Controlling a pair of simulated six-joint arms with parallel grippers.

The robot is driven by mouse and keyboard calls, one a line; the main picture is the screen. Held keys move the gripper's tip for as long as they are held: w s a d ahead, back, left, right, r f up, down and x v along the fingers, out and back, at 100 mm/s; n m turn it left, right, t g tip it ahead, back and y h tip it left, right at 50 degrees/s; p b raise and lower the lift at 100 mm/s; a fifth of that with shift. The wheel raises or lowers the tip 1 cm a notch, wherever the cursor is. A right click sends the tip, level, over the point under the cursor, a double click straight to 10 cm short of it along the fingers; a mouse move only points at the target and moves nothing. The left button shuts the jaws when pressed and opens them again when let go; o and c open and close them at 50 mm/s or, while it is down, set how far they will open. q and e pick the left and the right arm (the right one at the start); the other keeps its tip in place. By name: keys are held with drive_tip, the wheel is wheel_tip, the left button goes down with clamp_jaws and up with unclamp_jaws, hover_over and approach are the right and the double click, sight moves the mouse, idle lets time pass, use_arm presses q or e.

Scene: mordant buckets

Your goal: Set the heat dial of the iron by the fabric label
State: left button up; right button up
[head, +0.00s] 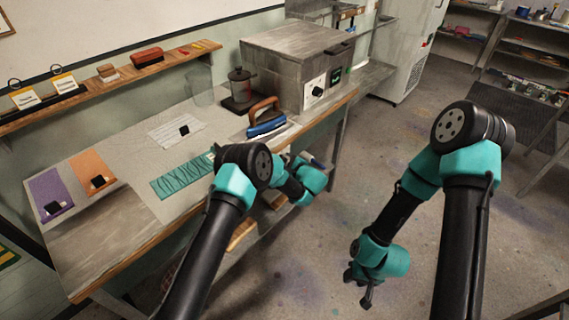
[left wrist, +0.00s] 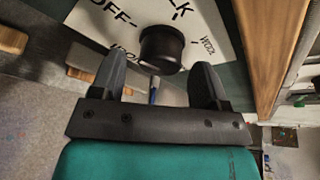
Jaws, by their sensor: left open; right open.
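The heat dial is a black round knob (left wrist: 162,48) on a white plate (left wrist: 215,22) in the left wrist view. The plate reads "OFF" and partly hidden words, among them "LK" and "WOOL". I cannot tell where the knob points. My left gripper (left wrist: 155,75) is open, its fingers either side of the knob's near edge; I cannot tell whether they touch it. The iron (head: 266,122), blue with a brown handle, stands on the bench in the head view. Green patterned fabric (head: 178,180) lies there, its label partly hidden. My right gripper (head: 362,288) is open and empty over the floor.
Purple (head: 48,188) and orange (head: 90,170) swatches lie at the bench's left, with a white printed cloth (head: 165,134) behind. A grey box with a dial (head: 298,60) and a dark pot (head: 241,88) stand at the back. Open floor lies to the right.

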use_arm(q)
drive_tip(key=shift+x, duration=0.8)
drive_tip(key=shift+c, duration=0.3)
drive_tip(key=c, duration=0.8)
drive_tip(key=shift+c, duration=0.2)
drive_tip(key=shift+m, duration=0.3)
drive_tip(key=m+g, duration=0.1)
drive_tip(key=m, duration=0.1)
drive_tip(key=m+g+y, duration=0.1)
drive_tip(key=m, duration=0.1)
drive_tip(key=shift+g+y, duration=0.3)
drive_tip(key=shift+m+g+y, duration=0.5)
drive_tip(key=shift+m+y, duration=0.05)
drive_tip(key=shift+m, duration=0.7)
drive_tip(key=shift+m+g+y, duration=0.5)
drive_tip(key=shift+m+y, duration=0.05)
drive_tip(key=shift+m, duration=0.7)
